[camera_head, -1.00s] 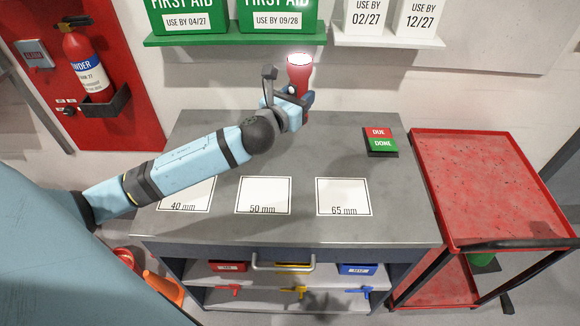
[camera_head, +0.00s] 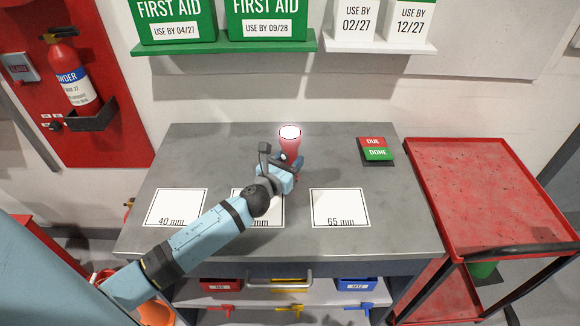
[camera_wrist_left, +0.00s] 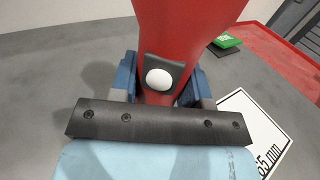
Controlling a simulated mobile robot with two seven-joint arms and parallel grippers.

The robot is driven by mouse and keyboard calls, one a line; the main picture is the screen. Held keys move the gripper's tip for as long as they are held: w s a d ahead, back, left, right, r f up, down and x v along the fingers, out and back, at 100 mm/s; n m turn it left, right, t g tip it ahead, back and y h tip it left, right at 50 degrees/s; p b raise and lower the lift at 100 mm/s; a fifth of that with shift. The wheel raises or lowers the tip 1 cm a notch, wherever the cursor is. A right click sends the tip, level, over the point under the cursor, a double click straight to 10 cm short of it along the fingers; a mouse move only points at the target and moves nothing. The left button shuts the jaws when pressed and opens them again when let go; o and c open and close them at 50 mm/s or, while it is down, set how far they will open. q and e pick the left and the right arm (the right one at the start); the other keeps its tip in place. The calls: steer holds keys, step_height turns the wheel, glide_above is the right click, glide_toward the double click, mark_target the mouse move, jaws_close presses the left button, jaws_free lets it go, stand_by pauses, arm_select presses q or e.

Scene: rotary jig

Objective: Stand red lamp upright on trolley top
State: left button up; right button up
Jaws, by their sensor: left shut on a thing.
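The red lamp (camera_head: 290,147) is upright with its lit white end up, over the grey trolley top (camera_head: 225,150). My left gripper (camera_head: 291,170) is shut around its body. In the left wrist view, the red lamp (camera_wrist_left: 186,40) fills the upper middle, with a white button on a dark patch, and the left gripper's blue fingers (camera_wrist_left: 160,82) are on both sides of it. The lamp's lower end is hidden, so I cannot tell whether it touches the top. My right gripper is not in view.
White cards marked 40 mm (camera_head: 176,208) and 65 mm (camera_head: 339,208) lie on the top, with another partly behind my arm. A red and green DUE/DONE block (camera_head: 376,151) sits back right. A red cart (camera_head: 470,190) stands right. Shelves hang behind.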

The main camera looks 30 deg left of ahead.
arm_select(q)
steer(key=shift+f, duration=0.85)
steer(key=o, duration=1)
